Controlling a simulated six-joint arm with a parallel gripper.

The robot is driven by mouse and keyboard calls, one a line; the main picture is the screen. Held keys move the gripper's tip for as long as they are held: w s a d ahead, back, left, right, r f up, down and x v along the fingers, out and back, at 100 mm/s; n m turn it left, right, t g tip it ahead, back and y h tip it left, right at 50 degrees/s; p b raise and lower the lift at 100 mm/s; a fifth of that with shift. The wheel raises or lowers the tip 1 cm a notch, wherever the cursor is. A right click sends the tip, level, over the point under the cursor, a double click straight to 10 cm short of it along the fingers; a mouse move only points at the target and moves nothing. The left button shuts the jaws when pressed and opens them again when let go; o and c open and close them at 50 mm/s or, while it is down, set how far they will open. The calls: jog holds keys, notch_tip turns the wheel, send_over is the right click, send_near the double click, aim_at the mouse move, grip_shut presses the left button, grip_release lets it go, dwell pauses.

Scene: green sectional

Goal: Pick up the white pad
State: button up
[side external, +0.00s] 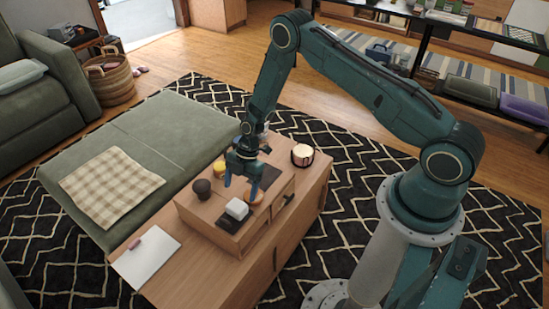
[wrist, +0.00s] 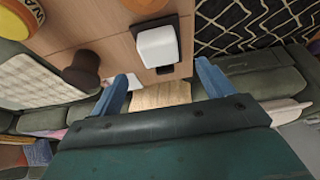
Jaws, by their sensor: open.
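A small white block-like pad (side external: 236,209) rests on a dark base on the raised wooden box on the low table. It also shows in the wrist view (wrist: 158,47), near the top middle.
A round drum-like container (side external: 302,155) stands at the table's far end. A green sofa section (side external: 150,140) adjoins the table.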

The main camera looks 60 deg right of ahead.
aim_at(237, 205)
jog(key=shift+x, duration=1.35)
jog(key=shift+f, duration=0.1)
jog(key=shift+x, duration=2.55)
jog(key=c, duration=1.1)
